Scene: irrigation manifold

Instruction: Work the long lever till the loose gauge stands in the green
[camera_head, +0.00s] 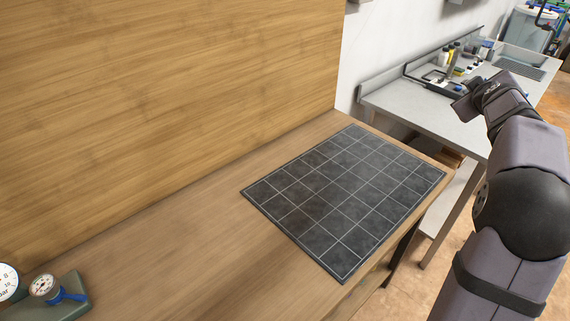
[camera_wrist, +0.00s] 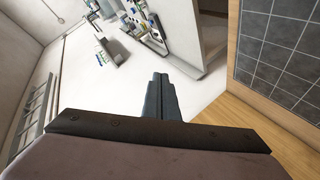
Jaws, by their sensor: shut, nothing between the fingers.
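A small round gauge (camera_head: 43,286) with a pale face sits at the lower left of the head view, on a grey-green block (camera_head: 72,310) with a blue part (camera_head: 70,296) beside it. A larger white dial (camera_head: 7,282) is cut off by the left edge. I cannot tell which gauge is the loose one, and the needles and any green band are too small to read. No long lever can be made out. My gripper (camera_wrist: 161,92) is shut and empty in the wrist view, far from the gauges, at the right of the head view.
A dark gridded mat (camera_head: 345,195) lies on the wooden bench (camera_head: 190,250), with bare wood left of it. A wooden panel (camera_head: 160,90) rises behind the bench. A grey table (camera_head: 430,112) with bottles and tools stands beyond, at the upper right.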

